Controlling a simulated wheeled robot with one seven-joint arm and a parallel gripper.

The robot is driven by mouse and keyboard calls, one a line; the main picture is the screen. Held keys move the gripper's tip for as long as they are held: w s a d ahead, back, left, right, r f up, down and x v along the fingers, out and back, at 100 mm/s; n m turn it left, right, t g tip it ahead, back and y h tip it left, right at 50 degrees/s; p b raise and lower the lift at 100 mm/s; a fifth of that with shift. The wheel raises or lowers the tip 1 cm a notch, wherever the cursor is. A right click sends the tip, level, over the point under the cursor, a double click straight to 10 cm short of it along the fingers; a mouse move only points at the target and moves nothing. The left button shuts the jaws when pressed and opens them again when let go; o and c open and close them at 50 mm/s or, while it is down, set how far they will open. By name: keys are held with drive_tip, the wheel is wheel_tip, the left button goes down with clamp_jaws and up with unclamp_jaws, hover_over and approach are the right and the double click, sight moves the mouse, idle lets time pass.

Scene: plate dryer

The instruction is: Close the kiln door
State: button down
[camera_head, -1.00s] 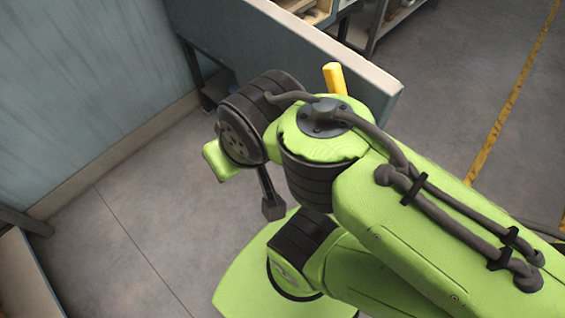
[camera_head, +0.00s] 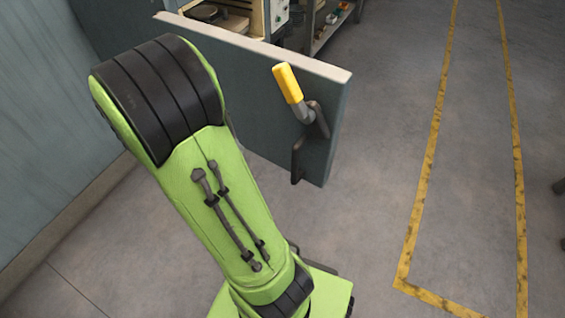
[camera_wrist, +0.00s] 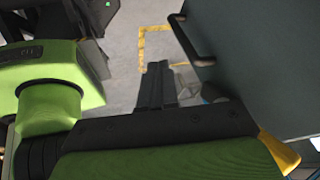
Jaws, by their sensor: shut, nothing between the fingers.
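The kiln door (camera_head: 240,85) is a grey-blue panel with a pale top edge, standing open at an angle in the head view. It carries a yellow-tipped lever (camera_head: 288,82) and a dark bar handle (camera_head: 297,160) on its near face. In the wrist view the door (camera_wrist: 275,60) fills the right side, with the bar handle (camera_wrist: 192,40) along its left part and the yellow lever tip (camera_wrist: 278,152) at lower right. My gripper (camera_wrist: 155,80) is shut and empty, left of the door, apparently below the handle in the picture. My arm hides the gripper in the head view.
A beige unit with a control box (camera_head: 278,14) stands behind the door, and a shelf (camera_head: 328,22) with small items is beside it. A blue-grey wall (camera_head: 40,130) runs along the left. The floor (camera_head: 390,120) to the right is open, with yellow lines (camera_head: 436,130).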

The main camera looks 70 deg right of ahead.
drive_tip(key=s+d+f+m+g+b, duration=0.1)
drive_tip(key=s+d+f+m+b, duration=0.2)
drive_tip(key=s+d+f+m, duration=0.2)
drive_tip(key=s+d+f, duration=0.3)
drive_tip(key=d+f, duration=0.1)
drive_tip(key=f, duration=0.2)
drive_tip(key=shift+s+d+g, duration=0.2)
drive_tip(key=shift+s+g, duration=0.05)
drive_tip(key=shift+g, duration=0.15)
